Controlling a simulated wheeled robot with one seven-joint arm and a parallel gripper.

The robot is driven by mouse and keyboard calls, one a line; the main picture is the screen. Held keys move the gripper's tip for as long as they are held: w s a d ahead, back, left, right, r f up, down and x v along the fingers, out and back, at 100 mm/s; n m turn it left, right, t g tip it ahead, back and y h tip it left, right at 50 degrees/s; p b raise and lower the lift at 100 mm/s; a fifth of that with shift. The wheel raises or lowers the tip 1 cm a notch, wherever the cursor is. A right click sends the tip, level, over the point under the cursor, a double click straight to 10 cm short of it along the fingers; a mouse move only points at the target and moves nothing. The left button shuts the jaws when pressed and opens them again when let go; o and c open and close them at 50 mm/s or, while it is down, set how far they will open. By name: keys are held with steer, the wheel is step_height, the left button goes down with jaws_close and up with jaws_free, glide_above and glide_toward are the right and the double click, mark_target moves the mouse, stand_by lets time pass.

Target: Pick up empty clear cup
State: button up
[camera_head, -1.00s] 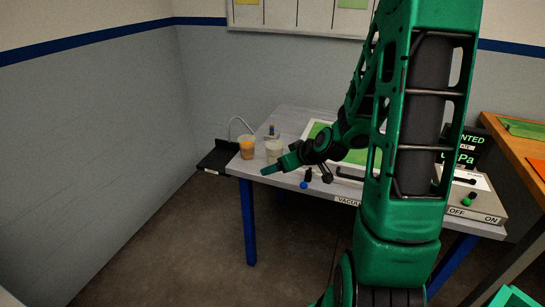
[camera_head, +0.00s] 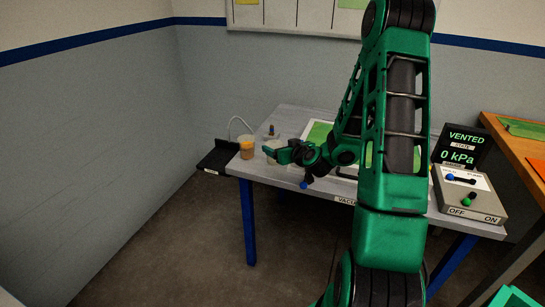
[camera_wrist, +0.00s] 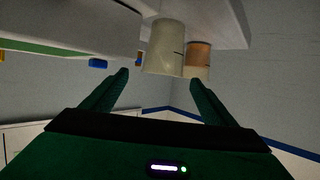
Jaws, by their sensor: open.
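The pale, translucent cup (camera_head: 271,144) stands upright near the left front corner of the grey table (camera_head: 321,190). It is partly hidden behind my gripper (camera_head: 269,153) in the head view. In the wrist view, which looks upside down, the pale cup (camera_wrist: 163,48) shows ahead of my open gripper (camera_wrist: 160,78), roughly in line with the gap between the fingers. Nothing is held. I cannot tell whether the cup touches a finger. A second cup (camera_head: 247,152) with amber contents stands just left of it; it also shows in the wrist view (camera_wrist: 198,57).
A small blue-topped item (camera_head: 271,130) stands behind the cups. A black stand with a thin tube (camera_head: 217,156) is left of the table. The green-topped chamber (camera_head: 319,132), control box (camera_head: 470,193) and display reading VENTED, 0 kPa (camera_head: 462,146) are to the right.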

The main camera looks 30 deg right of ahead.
mark_target(271, 144)
steer(key=shift+x, duration=2.65)
steer(key=shift+a+f, duration=0.15)
steer(key=shift+f, duration=0.05)
steer(key=shift+c, duration=0.6)
steer(key=c, duration=1)
